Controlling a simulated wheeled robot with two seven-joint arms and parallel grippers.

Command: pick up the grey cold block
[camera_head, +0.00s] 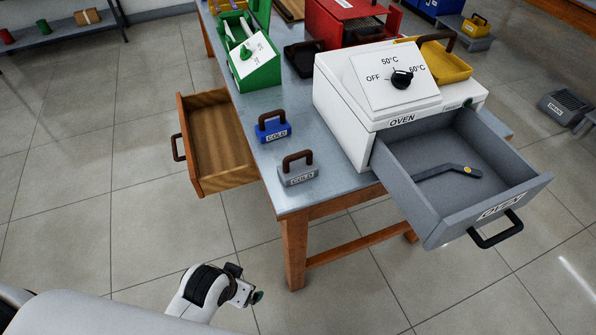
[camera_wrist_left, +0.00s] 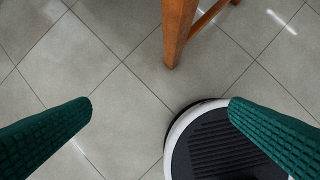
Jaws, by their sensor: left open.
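The grey cold block (camera_head: 298,175) has a brown handle on top and a COLD label on its side. It stands upright near the front corner of the metal table, in the head view. My left gripper (camera_head: 257,297) is low in the head view, below and in front of the table, well apart from the block. The block does not show in the wrist view. My right gripper is not in view.
A blue cold block (camera_head: 272,131) stands just behind the grey one. A white oven (camera_head: 345,115) with an open grey drawer (camera_head: 430,215) is at the right. An open wooden drawer (camera_head: 188,140) sticks out left. A table leg (camera_head: 293,250) stands near my left gripper.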

